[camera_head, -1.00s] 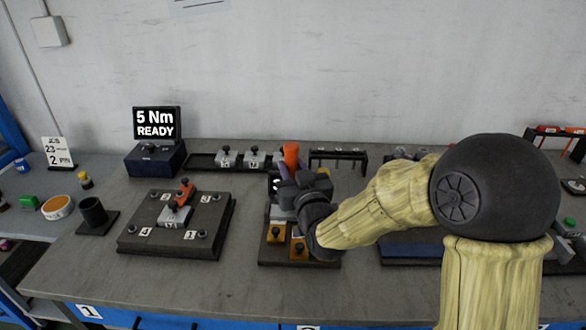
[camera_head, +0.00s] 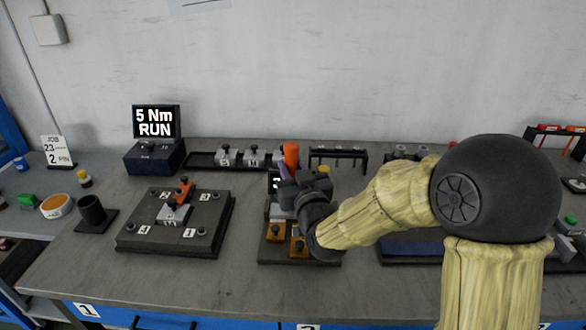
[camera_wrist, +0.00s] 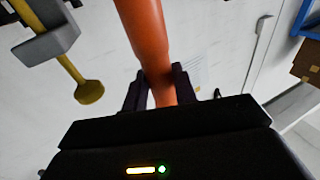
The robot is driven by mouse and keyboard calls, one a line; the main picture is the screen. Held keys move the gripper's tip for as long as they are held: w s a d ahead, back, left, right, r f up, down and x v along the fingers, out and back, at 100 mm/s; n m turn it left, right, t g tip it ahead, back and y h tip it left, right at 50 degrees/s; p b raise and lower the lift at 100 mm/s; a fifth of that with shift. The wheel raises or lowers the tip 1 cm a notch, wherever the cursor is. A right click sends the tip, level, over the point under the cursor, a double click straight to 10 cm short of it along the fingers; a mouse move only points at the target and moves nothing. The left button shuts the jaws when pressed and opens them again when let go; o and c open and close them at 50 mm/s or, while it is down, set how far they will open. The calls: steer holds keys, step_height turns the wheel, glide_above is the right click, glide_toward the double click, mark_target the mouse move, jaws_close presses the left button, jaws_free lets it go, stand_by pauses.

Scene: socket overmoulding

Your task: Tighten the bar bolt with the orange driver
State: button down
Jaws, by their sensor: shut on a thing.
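My gripper (camera_head: 287,178) is shut on the orange driver (camera_head: 291,154), which stands roughly upright over the middle fixture (camera_head: 268,262). In the wrist view the driver's orange handle (camera_wrist: 146,30) sits between the two dark fingers (camera_wrist: 158,92). The driver's tip and the bar bolt are hidden behind my gripper and wrist, so I cannot tell whether they touch. The dark controller box (camera_head: 155,158) has a screen (camera_head: 156,122) reading "5 Nm RUN".
A dark plate (camera_head: 135,238) on the left holds a grey block and an orange clamp (camera_head: 184,190). A tray of grey blocks (camera_head: 200,160) and a black rack (camera_head: 340,153) stand behind. A black cup (camera_head: 92,209) stands left. The bench front is clear.

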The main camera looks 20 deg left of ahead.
mark_target(294, 154)
steer(key=shift+f+b, duration=0.45)
steer(key=shift+f, duration=0.3)
stand_by(0.8)
steer(key=shift+r+p, duration=1.45)
steer(key=shift+r, duration=1.35)
